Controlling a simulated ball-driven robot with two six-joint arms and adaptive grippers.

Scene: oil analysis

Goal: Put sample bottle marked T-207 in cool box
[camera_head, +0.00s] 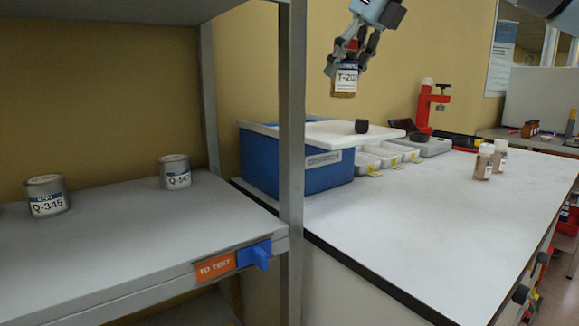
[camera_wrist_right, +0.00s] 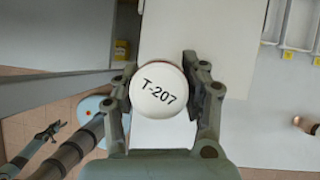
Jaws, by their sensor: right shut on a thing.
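The sample bottle marked T-207 (camera_head: 345,82) is brown with a white label. My right gripper (camera_head: 352,58) is shut on it and holds it in the air, above the work surface. In the right wrist view its round white face (camera_wrist_right: 159,91) reads T-207 and sits between the fingers of the right gripper (camera_wrist_right: 162,85). The cool box (camera_head: 262,165) is blue and stands on the bench behind the shelf post. Its white lid (camera_head: 325,133) lies on top and reaches past the box to the right. What looks like my left gripper (camera_wrist_right: 40,138) is small at lower left in the wrist view.
A grey shelf (camera_head: 130,235) with two cans, Q-345 (camera_head: 46,196) and another (camera_head: 175,172), fills the left. Its post (camera_head: 292,150) stands before the box. Trays (camera_head: 372,158), a red stand (camera_head: 426,108) and small bottles (camera_head: 484,162) are on the bench. The bench front is clear.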

